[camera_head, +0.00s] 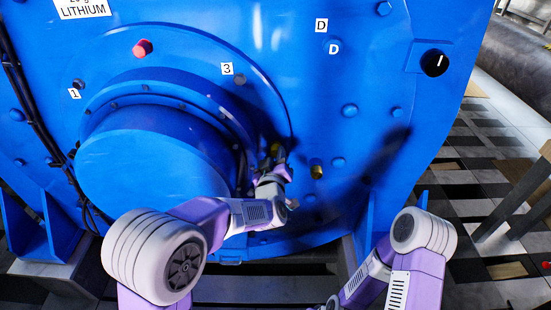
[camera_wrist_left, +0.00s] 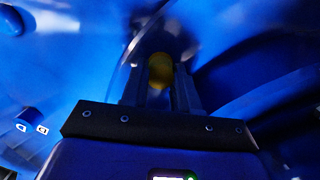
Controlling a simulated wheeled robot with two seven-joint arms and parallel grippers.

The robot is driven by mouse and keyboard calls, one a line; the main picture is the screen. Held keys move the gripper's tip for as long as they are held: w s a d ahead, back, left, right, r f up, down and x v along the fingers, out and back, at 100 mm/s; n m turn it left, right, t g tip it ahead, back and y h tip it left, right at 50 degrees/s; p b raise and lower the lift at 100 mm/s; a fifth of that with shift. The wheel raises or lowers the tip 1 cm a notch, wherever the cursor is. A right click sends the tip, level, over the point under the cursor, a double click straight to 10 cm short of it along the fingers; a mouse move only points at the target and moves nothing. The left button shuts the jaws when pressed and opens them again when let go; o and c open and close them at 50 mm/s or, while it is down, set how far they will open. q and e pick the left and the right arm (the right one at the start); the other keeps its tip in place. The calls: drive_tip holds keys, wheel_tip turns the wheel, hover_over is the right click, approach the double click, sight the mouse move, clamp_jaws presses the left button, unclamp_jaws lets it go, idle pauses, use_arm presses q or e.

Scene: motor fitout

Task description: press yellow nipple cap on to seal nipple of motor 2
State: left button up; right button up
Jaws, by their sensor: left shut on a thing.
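The big blue motor (camera_head: 375,75) fills most of the head view, with a round blue hub (camera_head: 150,165) at its centre. My left gripper (camera_head: 277,160) is at the motor face, just right of the hub. It is shut on the yellow nipple cap, which shows between the two fingers in the left wrist view (camera_wrist_left: 160,72). The seal nipple cannot be made out; the gripper and shadow cover that area. I cannot tell whether the cap touches it. My right arm shows at the lower right, but its gripper is out of view.
A yellow-brass fitting (camera_head: 316,170) stands out right of the gripper. A red cap (camera_head: 142,48) sits above the hub, near labels 1 (camera_head: 74,94) and 3 (camera_head: 227,69). Several blue bolts stick out. Black cables (camera_head: 35,125) run down the left. Tiled floor lies at right.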

use_arm(q)
drive_tip(key=shift+w, duration=0.1)
drive_tip(key=o, duration=1.1)
drive_tip(key=shift+c, duration=0.2)
drive_tip(key=s+p, duration=0.1)
drive_tip(key=s, duration=0.6)
drive_tip(key=shift+s+a+r, duration=0.25)
drive_tip(key=shift+a+r, duration=0.1)
drive_tip(key=shift+f, duration=0.1)
